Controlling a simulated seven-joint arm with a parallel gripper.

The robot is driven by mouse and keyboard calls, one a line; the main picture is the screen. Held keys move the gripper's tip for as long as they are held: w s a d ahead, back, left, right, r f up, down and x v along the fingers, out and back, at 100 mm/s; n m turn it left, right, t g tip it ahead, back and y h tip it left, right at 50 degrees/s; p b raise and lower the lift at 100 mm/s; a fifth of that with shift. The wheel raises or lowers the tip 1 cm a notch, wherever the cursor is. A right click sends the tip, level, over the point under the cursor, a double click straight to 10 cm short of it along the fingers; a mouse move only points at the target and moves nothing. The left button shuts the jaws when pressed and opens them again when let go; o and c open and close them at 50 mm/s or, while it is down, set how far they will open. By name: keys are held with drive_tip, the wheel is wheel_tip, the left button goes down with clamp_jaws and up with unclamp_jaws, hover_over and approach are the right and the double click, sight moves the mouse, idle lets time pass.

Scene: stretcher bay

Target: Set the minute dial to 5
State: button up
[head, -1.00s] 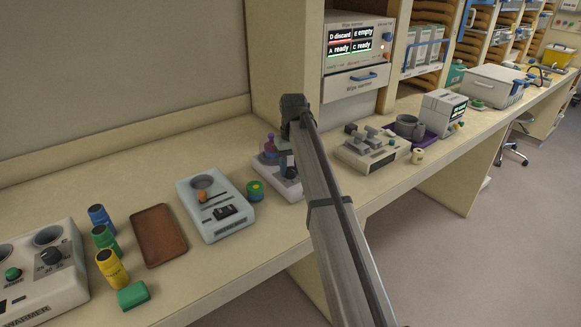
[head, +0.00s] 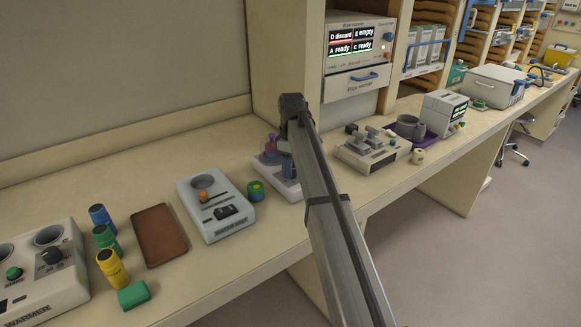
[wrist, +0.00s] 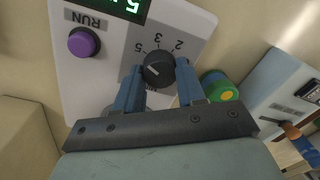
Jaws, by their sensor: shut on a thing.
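The dial (wrist: 158,69) is a dark round knob on a white device (wrist: 92,98) in the wrist view. The numbers 5, 3 and 2 show around it, and a pale mark on it slants towards the upper left, roughly towards the 5. My gripper (wrist: 160,72) is shut on the dial, one blue finger on each side. A green-lit display (wrist: 118,8) is cut off at the top edge, with a 5-like digit showing. In the head view my arm hides much of the device (head: 284,187), including the dial.
A purple RUN button (wrist: 84,42) is on the same panel. A green and yellow round container (wrist: 222,88) stands close beside my right finger. In the head view a grey-white unit (head: 215,208) and a brown tray (head: 160,236) lie to the left.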

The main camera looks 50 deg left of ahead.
drive_tip(key=shift+n, duration=0.4)
drive_tip(key=o, duration=1.1)
drive_tip(key=shift+c, duration=0.2)
wheel_tip(320, 180, up, 14)
drive_tip(key=shift+w+a, duration=0.2)
drive_tip(key=shift+w, duration=0.05)
drive_tip(key=shift+d+f, duration=0.1)
drive_tip(key=shift+f, duration=0.05)
